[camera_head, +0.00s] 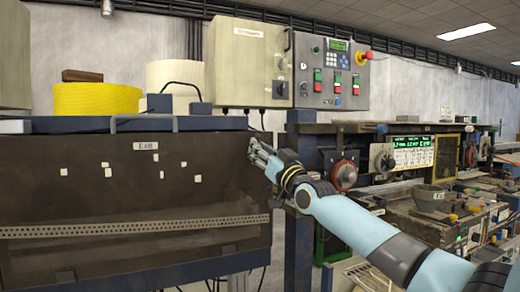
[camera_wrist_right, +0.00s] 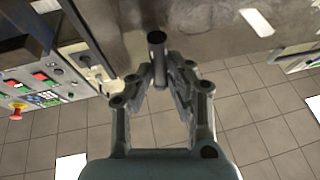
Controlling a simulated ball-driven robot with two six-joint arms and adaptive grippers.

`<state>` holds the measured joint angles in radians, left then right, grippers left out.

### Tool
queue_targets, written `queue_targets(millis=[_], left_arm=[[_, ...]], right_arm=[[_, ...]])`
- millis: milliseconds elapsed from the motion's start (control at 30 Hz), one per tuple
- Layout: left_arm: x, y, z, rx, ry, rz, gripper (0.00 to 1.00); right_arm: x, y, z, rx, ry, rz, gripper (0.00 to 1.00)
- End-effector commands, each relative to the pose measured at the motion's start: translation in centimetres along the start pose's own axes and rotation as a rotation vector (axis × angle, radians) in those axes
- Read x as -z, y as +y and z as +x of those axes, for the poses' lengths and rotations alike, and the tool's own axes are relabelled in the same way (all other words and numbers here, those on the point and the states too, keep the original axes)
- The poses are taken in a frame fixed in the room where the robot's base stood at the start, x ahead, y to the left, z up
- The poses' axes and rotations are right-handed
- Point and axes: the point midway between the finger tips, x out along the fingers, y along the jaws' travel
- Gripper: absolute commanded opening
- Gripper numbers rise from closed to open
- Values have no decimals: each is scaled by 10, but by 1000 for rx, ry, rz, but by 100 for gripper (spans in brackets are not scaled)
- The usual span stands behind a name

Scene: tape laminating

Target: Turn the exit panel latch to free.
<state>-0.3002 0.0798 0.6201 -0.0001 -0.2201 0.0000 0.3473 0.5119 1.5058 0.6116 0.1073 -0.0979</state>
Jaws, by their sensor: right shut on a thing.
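The dark brown exit panel (camera_head: 215,195) fills the left of the head view, with a small "Exit" label (camera_head: 146,146) near its top. My right gripper (camera_head: 252,148) is at the panel's upper right corner. In the right wrist view my right gripper (camera_wrist_right: 160,82) has its fingers closed around a dark, rod-like latch handle (camera_wrist_right: 157,40), whose round end sticks out past the fingertips. The latch is hard to make out in the head view, where the gripper covers it. I cannot tell which way it is turned. My left gripper is not in view.
A control box with an emergency stop (camera_head: 366,56) and a beige cabinet (camera_head: 245,65) stand above the panel. Yellow (camera_head: 97,99) and white rolls sit behind its top edge.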

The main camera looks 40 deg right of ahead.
Motion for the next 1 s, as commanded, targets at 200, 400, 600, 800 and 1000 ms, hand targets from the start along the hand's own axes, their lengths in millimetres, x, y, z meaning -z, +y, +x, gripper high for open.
queue_targets(millis=[200, 400, 600, 800, 1000], left_arm=[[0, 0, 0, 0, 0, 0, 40], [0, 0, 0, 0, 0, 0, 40], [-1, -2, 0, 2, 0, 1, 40], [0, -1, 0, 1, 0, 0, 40], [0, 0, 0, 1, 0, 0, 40]], right_arm=[[-1, 0, 0, 0, -3, 1, 31], [0, 0, 0, 0, -1, 0, 38], [-1, 0, -2, 1, -2, -1, 38], [-1, 0, -18, 2, -3, -1, 38], [-2, 0, -52, 2, -5, -1, 38]])
